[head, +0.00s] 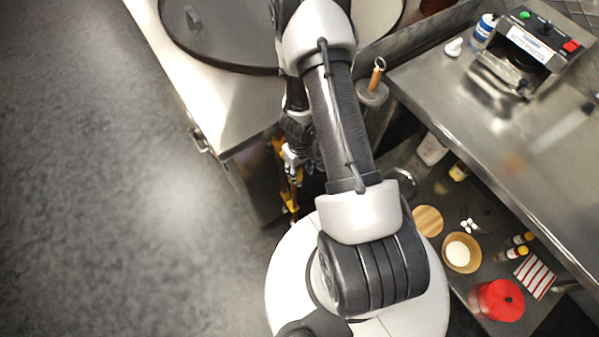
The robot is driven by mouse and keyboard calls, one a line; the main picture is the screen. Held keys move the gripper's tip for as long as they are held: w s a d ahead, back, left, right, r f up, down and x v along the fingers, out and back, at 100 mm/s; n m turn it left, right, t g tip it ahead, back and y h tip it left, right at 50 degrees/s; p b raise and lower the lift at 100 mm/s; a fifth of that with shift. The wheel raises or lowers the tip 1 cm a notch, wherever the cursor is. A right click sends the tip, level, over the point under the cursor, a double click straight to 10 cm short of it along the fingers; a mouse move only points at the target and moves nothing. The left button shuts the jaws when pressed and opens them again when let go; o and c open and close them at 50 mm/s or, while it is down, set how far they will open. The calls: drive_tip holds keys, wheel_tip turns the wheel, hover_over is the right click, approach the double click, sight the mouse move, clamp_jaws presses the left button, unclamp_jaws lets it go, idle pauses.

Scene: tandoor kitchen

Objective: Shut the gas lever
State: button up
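My gripper (291,166) hangs below my arm, beside the end of the steel counter unit, and is partly hidden by the arm. Yellow-orange parts (290,207) show right by the gripper, low at the unit's side. They may be the gas lever or its pipe, but they are too small and too covered to tell which. I cannot tell whether the gripper touches them, or whether its fingers are open or shut. The lever's position cannot be made out.
The unit (240,110) with a dark round lid (225,35) stands at top left. A steel counter (500,110) with a control-box machine (525,50) is at right. A lower shelf holds a red pot (501,299), bowl (461,253) and bottles. Grey floor (100,200) at left is clear.

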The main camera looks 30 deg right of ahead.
drive_tip(key=shift+f, duration=0.1)
clamp_jaws()
idle(0.6)
